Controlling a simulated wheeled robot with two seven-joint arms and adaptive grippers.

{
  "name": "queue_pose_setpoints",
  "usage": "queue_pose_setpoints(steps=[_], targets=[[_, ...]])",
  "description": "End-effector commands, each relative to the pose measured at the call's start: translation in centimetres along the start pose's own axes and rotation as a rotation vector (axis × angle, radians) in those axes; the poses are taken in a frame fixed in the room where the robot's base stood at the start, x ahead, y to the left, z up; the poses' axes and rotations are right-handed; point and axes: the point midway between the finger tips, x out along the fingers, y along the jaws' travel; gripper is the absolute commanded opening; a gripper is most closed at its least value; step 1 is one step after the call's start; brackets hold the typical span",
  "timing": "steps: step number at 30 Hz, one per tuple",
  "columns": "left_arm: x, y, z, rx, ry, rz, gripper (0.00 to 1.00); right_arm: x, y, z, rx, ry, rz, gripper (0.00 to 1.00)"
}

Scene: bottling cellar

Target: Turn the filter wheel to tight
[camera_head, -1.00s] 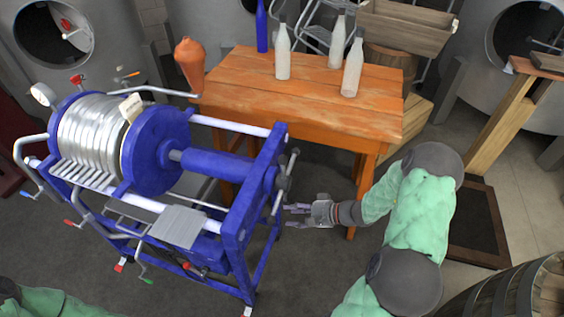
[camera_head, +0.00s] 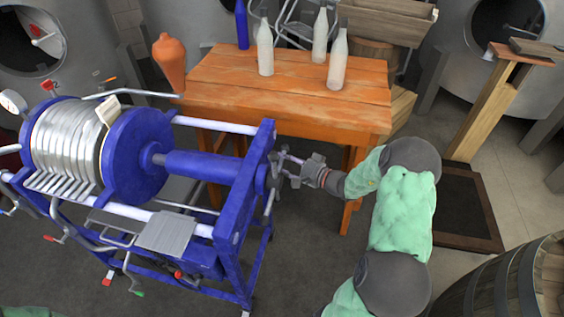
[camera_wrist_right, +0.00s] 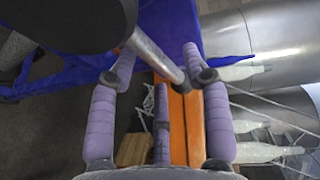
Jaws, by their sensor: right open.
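The filter wheel (camera_head: 269,203) is a grey spoked handwheel on the right end of the blue plate filter (camera_head: 225,215). Its dark hub (camera_wrist_right: 80,22) and one grey spoke (camera_wrist_right: 158,52) show large in the right wrist view. My right gripper (camera_head: 284,160) is at the wheel's right side, its fingers pointing left at the spokes. In the right wrist view the purple-padded fingers of the right gripper (camera_wrist_right: 160,75) are spread, with the spoke's end reaching between them. I cannot tell whether they touch it. My left gripper is out of view.
A barrel (camera_head: 500,285) stands at the lower right. The floor below the right gripper is clear.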

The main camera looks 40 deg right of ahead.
Motion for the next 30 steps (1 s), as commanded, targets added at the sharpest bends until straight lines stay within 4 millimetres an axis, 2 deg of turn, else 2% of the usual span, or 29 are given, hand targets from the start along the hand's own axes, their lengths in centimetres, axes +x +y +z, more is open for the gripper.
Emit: queue_pose_setpoints(steps=[6,15,16,21,30], targets=[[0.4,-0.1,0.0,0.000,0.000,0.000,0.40,1.8,0.0,0.1,0.001,-0.001,0.000,0.48],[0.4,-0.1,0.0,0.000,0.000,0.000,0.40,2.0,0.0,0.0,0.001,-0.001,0.001,0.48],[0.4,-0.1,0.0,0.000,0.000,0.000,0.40,2.0,0.0,0.0,0.001,-0.001,0.001,0.46],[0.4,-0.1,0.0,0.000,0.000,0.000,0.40,2.0,0.0,0.0,0.001,-0.001,0.001,0.00],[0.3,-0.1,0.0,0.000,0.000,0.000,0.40,2.0,0.1,0.0,0.010,-0.003,0.005,0.00]])
